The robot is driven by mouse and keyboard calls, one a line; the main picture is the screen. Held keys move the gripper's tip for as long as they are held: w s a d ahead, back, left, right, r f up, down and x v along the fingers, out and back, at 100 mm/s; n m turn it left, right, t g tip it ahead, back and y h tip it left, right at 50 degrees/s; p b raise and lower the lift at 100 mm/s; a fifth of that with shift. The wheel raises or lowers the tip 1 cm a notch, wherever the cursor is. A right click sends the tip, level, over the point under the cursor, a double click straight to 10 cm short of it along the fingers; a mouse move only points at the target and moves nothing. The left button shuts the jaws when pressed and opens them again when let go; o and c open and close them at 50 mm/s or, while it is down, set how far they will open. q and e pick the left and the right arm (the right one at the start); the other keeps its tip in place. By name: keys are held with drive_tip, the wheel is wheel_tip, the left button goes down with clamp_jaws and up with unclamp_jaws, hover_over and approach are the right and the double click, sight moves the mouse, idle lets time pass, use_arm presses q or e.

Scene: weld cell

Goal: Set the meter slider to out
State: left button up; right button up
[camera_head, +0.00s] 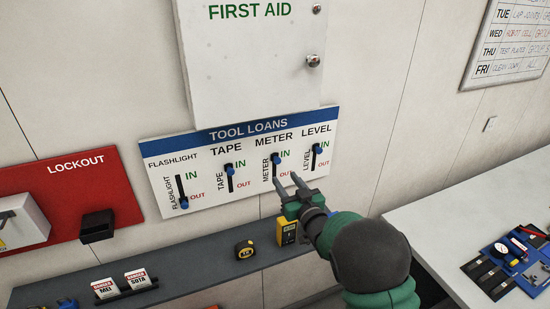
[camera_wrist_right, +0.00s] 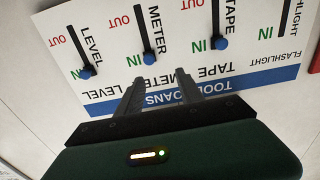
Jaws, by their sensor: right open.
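The white tool loans board (camera_head: 155,166) with a blue header hangs on the wall. Its meter slider has a blue knob (camera_head: 276,157) at the upper IN end of a black slot. In the right wrist view, which is upside down, the meter knob (camera_wrist_right: 149,58) shows beside IN. My right gripper (camera_head: 289,182) is open, with its fingers pointing at the board just below the meter knob in the head view. In the right wrist view its fingertips (camera_wrist_right: 160,82) appear apart with nothing between them. The lower meter slot is partly hidden by the fingers. My left gripper is out of view.
The tape knob (camera_head: 229,170) and level knob (camera_head: 316,149) sit near IN; the flashlight knob (camera_head: 184,204) sits at OUT. A first aid cabinet (camera_head: 250,60) is above. A grey shelf (camera_head: 200,269) below holds a tape measure (camera_head: 244,249) and yellow meter (camera_head: 287,233).

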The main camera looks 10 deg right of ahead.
sight(278, 163)
drive_tip(key=w+p, duration=0.1)
drive_tip(key=w, duration=0.2)
drive_tip(key=w+d+p, duration=0.1)
drive_tip(key=w, duration=0.3)
drive_tip(key=w+f+p, duration=0.1)
drive_tip(key=w, duration=0.2)
drive_tip(key=shift+w+d, duration=0.25)
drive_tip(key=shift+d, duration=0.05)
drive_tip(key=shift+a+r, duration=0.15)
drive_tip(key=shift+a, duration=0.8)
drive_tip(key=shift+w+a, duration=0.15)
drive_tip(key=shift+a, duration=0.05)
drive_tip(key=shift+c, duration=1)
drive_tip(key=shift+w+a, duration=0.1)
drive_tip(key=shift+c, duration=2.4)
drive_tip(key=shift+d+f, duration=0.2)
drive_tip(key=shift+d, duration=0.25)
drive_tip(key=shift+c, duration=1.2)
drive_tip(key=shift+d, duration=0.3)
clamp_jaws()
drive_tip(key=shift+a, duration=0.45)
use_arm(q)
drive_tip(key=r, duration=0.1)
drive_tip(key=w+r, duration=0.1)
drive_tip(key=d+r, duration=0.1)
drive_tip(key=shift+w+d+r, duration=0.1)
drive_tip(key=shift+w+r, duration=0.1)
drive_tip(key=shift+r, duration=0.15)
use_arm(e)
drive_tip(key=shift+d, duration=0.1)
